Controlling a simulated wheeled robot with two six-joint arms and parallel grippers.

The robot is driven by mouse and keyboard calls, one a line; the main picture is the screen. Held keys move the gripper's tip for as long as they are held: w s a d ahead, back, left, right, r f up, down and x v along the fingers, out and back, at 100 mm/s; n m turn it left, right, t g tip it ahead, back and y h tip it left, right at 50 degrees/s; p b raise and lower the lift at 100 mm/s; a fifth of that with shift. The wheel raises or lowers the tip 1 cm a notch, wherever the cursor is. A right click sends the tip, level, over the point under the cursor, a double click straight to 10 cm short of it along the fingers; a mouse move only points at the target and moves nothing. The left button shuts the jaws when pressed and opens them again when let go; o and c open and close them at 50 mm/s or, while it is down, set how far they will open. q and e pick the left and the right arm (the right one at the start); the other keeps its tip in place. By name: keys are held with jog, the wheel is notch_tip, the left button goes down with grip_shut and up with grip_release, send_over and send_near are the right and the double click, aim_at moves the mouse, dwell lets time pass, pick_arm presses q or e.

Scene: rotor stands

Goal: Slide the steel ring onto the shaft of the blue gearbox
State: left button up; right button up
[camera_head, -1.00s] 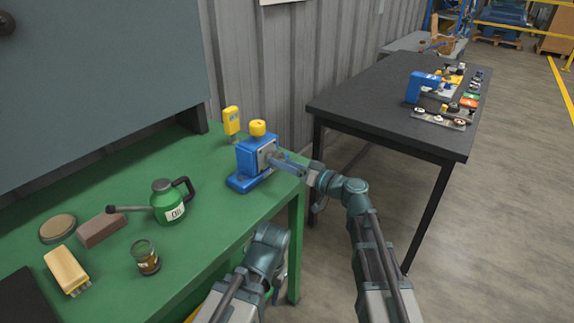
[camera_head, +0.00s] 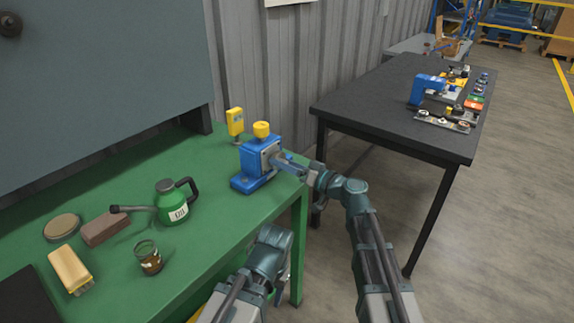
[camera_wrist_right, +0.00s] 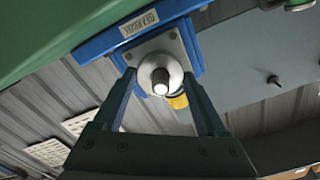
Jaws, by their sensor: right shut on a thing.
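The blue gearbox (camera_head: 254,163) stands on the green bench near its right end, with a yellow cap on top and a grey plate on its face. My right gripper (camera_head: 279,163) reaches it from the right, at the plate. In the right wrist view, the fingers (camera_wrist_right: 160,90) are shut on the steel ring (camera_wrist_right: 155,68), one on each side. The ring sits around the gearbox shaft (camera_wrist_right: 161,82), whose bright end shows through it. I cannot tell whether the ring touches the plate.
A yellow device (camera_head: 235,122) stands behind the gearbox. A green oil can (camera_head: 173,205), a glass jar (camera_head: 148,258), a brown block (camera_head: 105,229), a round tin (camera_head: 62,228) and a brush (camera_head: 70,268) lie left. A black table (camera_head: 385,110) with parts stands right.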

jog(key=shift+w+a, duration=0.3)
jog(key=shift+a, duration=0.1)
jog(key=o, duration=1.2)
jog(key=shift+d, duration=0.1)
jog(key=shift+v, duration=4.45)
